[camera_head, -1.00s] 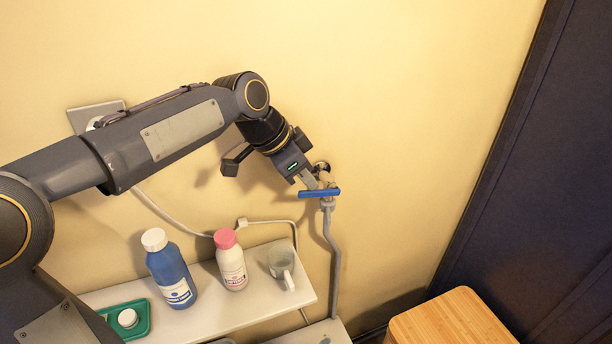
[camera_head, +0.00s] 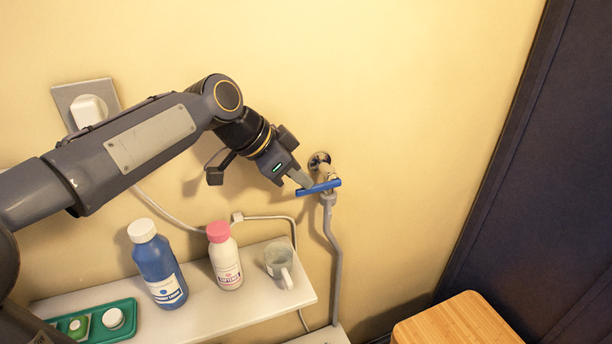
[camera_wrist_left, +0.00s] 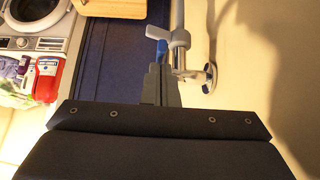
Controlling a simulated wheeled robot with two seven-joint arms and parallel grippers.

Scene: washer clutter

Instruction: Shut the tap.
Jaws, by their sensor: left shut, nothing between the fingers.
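The tap (camera_head: 326,172) sticks out of the wall on a round flange, with a grey pipe running down from it. Its blue lever (camera_head: 322,187) lies across the front, nearly level, with its right end a little higher. My left gripper (camera_head: 305,183) is shut and empty. Its fingertips are at the left part of the lever; I cannot tell whether they touch it. In the left wrist view the shut fingers (camera_wrist_left: 159,86) point at the tap (camera_wrist_left: 181,55), beside its body, and partly hide the blue lever (camera_wrist_left: 162,50). My right gripper is not in view.
Below, a white shelf (camera_head: 225,318) holds a blue bottle (camera_head: 160,268), a pink-capped bottle (camera_head: 226,262), a mug (camera_head: 279,262) and a green tray (camera_head: 122,331). A wooden top (camera_head: 460,322) stands lower right, near a dark panel (camera_head: 540,170). A plugged socket (camera_head: 88,108) is at left.

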